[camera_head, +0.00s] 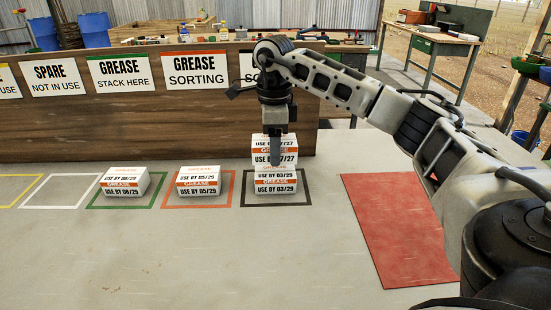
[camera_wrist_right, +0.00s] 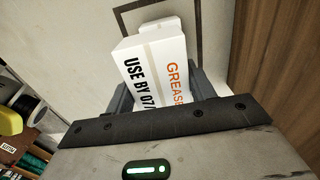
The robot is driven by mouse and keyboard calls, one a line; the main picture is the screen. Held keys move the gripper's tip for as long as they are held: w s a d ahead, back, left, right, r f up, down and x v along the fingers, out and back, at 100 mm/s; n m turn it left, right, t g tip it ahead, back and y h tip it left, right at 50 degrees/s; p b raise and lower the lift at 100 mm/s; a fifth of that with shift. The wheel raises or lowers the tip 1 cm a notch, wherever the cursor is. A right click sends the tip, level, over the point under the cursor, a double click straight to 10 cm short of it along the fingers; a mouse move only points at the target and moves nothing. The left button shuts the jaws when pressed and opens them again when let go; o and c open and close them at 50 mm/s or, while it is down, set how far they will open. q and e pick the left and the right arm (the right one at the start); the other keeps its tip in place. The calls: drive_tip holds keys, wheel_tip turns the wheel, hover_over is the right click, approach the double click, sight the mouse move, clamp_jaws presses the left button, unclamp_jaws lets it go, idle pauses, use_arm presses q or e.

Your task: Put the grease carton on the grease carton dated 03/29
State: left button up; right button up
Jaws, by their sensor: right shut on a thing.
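My right gripper (camera_head: 274,158) points down and is shut on a white grease carton (camera_head: 288,143) whose label ends in 7/27. The held carton also shows between the fingers in the right wrist view (camera_wrist_right: 150,62). It is directly over the grease carton dated 03/29 (camera_head: 276,189), which stands inside a dark outlined square. The gripper hides part of the held carton's front. My left gripper is not in view.
A white square (camera_head: 60,191) is empty. A wooden board (camera_head: 150,125) with signs rises behind. A red mat (camera_head: 395,230) lies at right.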

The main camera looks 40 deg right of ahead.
sight(275, 171)
drive_tip(key=shift+w+d+f, duration=0.1)
drive_tip(key=shift+d+f, duration=0.1)
drive_tip(key=shift+f, duration=0.1)
drive_tip(key=shift+w+d+f, duration=0.1)
drive_tip(key=shift+f, duration=0.8)
drive_tip(key=shift+w+d+f, duration=0.1)
drive_tip(key=shift+f, duration=0.8)
drive_tip(key=shift+f, duration=0.2)
drive_tip(key=o, duration=1)
drive_tip(key=shift+o, duration=0.2)
drive_tip(key=shift+r, duration=0.15)
wheel_tip(275, 171, up, 12)
drive_tip(key=shift+r+p, duration=0.1)
drive_tip(key=shift+p, duration=0.35)
